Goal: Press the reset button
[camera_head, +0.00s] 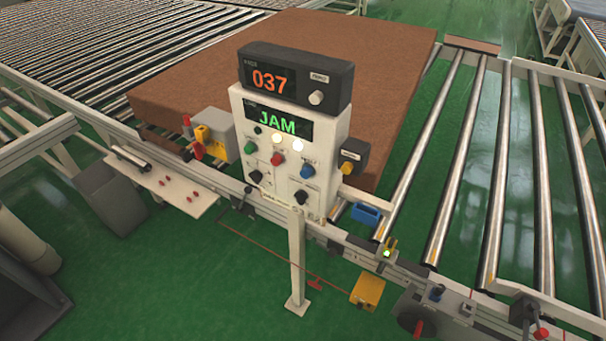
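A white control panel (290,185) stands on a post in front of the conveyor. Its screen (279,123) reads JAM in green. Below the screen are a green button (250,147), a red button (277,159) and a blue button (306,171). Their labels are too small to read, so I cannot tell which one is the reset button. Two round lamps near the screen glow pale yellow. Black knobs sit lower on the panel. A dark box (296,77) on top shows 037 in orange. Neither of my grippers is in view.
A large brown mattress (370,45) lies on the rollers behind the panel. A grey box with a red and yellow switch (210,138) is left of the panel, and a yellow button box (351,160) is right. Bare rollers (500,150) fill the right. Green floor lies in front.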

